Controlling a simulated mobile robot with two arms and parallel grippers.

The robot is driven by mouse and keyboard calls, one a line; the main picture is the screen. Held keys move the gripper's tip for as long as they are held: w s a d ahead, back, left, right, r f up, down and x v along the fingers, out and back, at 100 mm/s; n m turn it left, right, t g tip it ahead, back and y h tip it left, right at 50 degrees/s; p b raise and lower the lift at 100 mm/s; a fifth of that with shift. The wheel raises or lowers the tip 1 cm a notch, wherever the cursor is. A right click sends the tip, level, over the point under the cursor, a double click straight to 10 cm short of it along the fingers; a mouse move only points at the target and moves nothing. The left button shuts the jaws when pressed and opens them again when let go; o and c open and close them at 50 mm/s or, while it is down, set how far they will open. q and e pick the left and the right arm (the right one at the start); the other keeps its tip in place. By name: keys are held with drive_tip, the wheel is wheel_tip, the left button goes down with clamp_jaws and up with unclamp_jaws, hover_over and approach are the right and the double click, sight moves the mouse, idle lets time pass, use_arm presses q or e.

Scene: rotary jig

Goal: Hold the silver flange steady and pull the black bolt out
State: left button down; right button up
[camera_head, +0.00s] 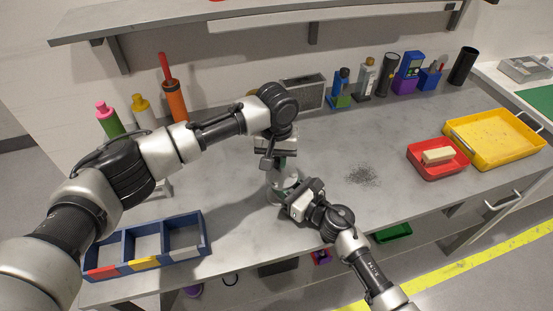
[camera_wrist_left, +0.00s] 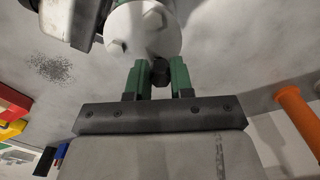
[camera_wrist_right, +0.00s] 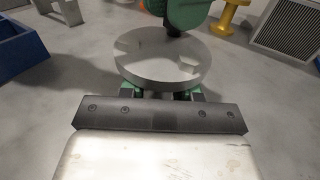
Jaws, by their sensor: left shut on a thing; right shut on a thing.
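The silver flange (camera_head: 284,184) stands on the grey table in the middle of the head view, partly hidden by my arms. Its round disc shows in the right wrist view (camera_wrist_right: 160,62) and the left wrist view (camera_wrist_left: 143,30). My right gripper (camera_wrist_right: 162,92) is shut on the flange, its green fingers at the near side of the disc. The black bolt (camera_wrist_left: 160,72) is between the green fingers of my left gripper (camera_wrist_left: 161,66), which is shut on it. In the right wrist view, the left gripper's green finger is above the disc. I cannot tell whether the bolt is still seated.
A blue three-compartment bin (camera_head: 205,235) is at the table's front left. A red tray (camera_head: 438,172) with a tan block and a yellow tray (camera_head: 515,150) are at the right. Bottles and tools line the back. Table between flange and red tray is clear except for dark speckles (camera_head: 361,175).

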sight(276, 160)
use_arm(q)
drive_tip(key=shift+r, duration=3.45)
use_arm(e)
drive_tip(key=o, duration=1.1)
drive_tip(key=shift+o, duration=0.2)
drive_tip(key=shift+s+d, duration=0.1)
drive_tip(key=v, duration=1.1)
drive_tip(key=shift+s+d, duration=0.3)
